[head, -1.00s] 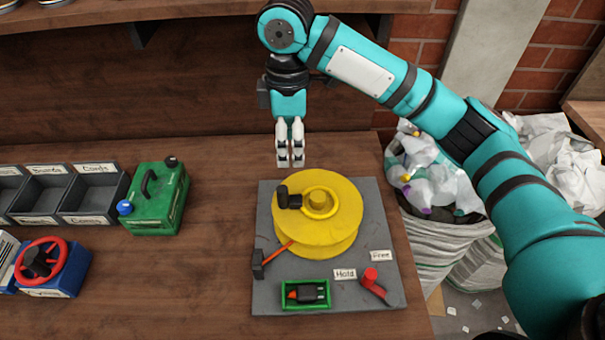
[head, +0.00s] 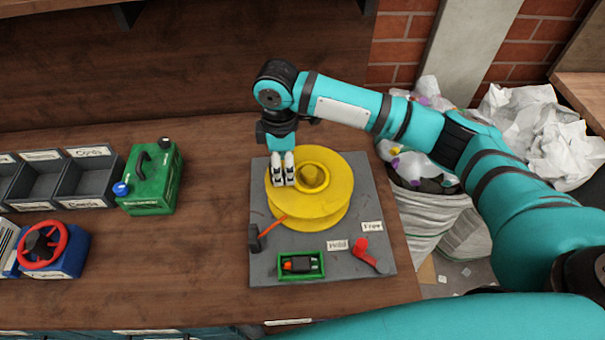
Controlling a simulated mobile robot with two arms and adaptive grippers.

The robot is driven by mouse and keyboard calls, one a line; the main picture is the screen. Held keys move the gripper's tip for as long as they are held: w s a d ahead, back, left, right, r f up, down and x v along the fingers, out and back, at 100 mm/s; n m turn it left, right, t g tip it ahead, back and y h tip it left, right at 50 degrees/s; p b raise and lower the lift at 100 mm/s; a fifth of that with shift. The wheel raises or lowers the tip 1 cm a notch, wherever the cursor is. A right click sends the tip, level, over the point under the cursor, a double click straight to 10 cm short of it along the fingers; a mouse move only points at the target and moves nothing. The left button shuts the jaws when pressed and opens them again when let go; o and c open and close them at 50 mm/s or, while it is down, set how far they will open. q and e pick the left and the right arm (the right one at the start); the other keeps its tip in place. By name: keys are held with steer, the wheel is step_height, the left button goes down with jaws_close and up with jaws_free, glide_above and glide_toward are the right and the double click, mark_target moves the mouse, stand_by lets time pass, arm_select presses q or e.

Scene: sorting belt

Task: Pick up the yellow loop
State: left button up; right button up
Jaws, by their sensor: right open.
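A yellow spool (head: 310,213) sits on a grey board. The yellow loop (head: 325,178) lies on its top face, around a raised yellow hub. My right gripper (head: 284,183) points down over the left part of the spool top, at the left side of the loop. Its fingers are open and hide the black piece at the loop's left edge. I cannot tell whether the fingertips touch the loop. My left gripper is out of view.
The grey board (head: 350,283) also carries a red lever (head: 364,250), a green tray (head: 318,276) and a black block (head: 254,238). A green canister (head: 152,182) and dark bins (head: 90,178) stand left. Bare table lies between.

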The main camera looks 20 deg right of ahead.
mark_target(283, 175)
step_height(283, 175, down, 4)
steer(key=shift+w+a+r, duration=0.1)
steer(key=shift+r, duration=0.15)
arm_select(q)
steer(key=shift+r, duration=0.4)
